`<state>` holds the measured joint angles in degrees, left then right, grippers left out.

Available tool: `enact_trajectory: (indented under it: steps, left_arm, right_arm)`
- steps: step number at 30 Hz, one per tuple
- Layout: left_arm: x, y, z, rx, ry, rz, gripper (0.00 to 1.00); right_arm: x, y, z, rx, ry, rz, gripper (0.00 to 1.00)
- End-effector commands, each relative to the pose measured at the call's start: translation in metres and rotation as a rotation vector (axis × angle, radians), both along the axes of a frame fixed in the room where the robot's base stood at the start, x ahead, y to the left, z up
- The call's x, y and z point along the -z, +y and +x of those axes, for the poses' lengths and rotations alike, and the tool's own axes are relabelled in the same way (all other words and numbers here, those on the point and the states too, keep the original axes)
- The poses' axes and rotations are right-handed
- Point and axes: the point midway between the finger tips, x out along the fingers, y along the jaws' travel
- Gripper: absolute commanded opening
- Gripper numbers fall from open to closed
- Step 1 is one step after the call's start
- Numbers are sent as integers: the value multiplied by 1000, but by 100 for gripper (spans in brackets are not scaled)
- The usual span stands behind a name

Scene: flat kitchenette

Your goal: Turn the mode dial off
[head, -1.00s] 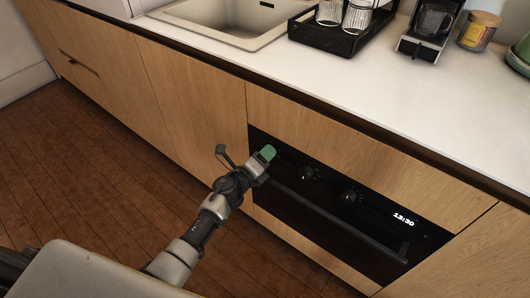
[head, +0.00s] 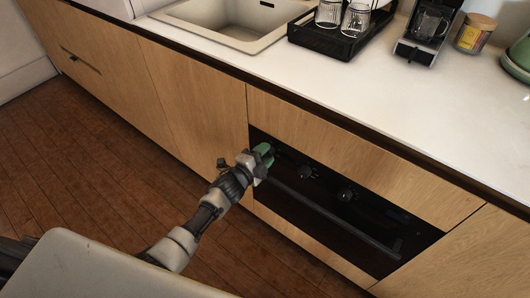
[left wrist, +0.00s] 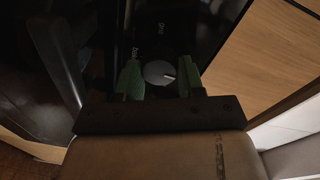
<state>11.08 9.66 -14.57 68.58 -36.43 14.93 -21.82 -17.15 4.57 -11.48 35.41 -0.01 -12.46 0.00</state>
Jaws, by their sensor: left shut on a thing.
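The mode dial (left wrist: 158,73) shows in the left wrist view as a round grey knob with a pale pointer line, set on the black oven front. My left gripper (left wrist: 161,80) has its green fingers on either side of the dial and is shut on it. In the head view my left gripper (head: 264,153) is at the left end of the oven's control panel and hides this dial. Small white markings sit beside the dial in the wrist view, too small to read surely. My right gripper is in neither view.
The counter above holds a sink, a black rack (head: 343,35) with glasses and a coffee maker.

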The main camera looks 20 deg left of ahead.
Motion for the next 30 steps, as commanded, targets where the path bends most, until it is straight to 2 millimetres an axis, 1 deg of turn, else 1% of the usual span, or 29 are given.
enact_trajectory:
  steps: [9, 23, 24, 28, 30]
  left_arm:
    - [1, 1, 0, -1, 33, -83, 15]
    - [1, 1, 0, -1, 37, -94, 15]
    - [1, 1, 0, -1, 37, -94, 43]
    - [1, 1, 0, 0, 36, -94, 63]
    - [0, 0, 0, 0, 36, -94, 64]
  right_arm:
    - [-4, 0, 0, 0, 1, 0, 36]
    - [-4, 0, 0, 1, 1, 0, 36]
    - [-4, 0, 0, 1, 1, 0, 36]
    - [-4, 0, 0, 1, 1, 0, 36]
    - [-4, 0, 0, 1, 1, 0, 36]
